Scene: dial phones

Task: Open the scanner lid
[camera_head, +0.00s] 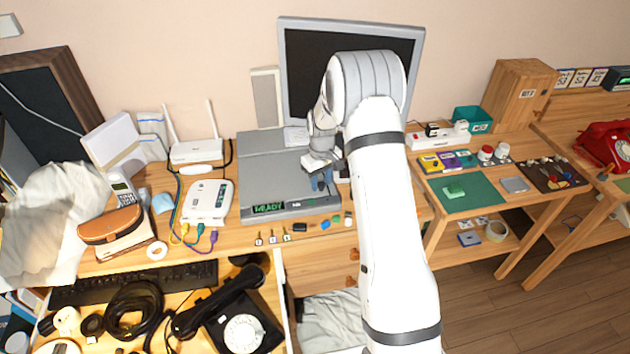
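The scanner (262,170) is a flat grey box on the desk below the monitor, with a green READY display (269,207) on its front edge. Its lid lies flat and looks closed. My gripper (321,183) points down over the right front part of the scanner, near the lid's front edge. My arm hides the scanner's right side.
A monitor (304,60) stands behind the scanner. A white router (197,151) and a white box with cables (208,200) are to the left. Small items, including a blue one (325,225), lie along the desk in front. A black dial phone (243,325) sits lower left.

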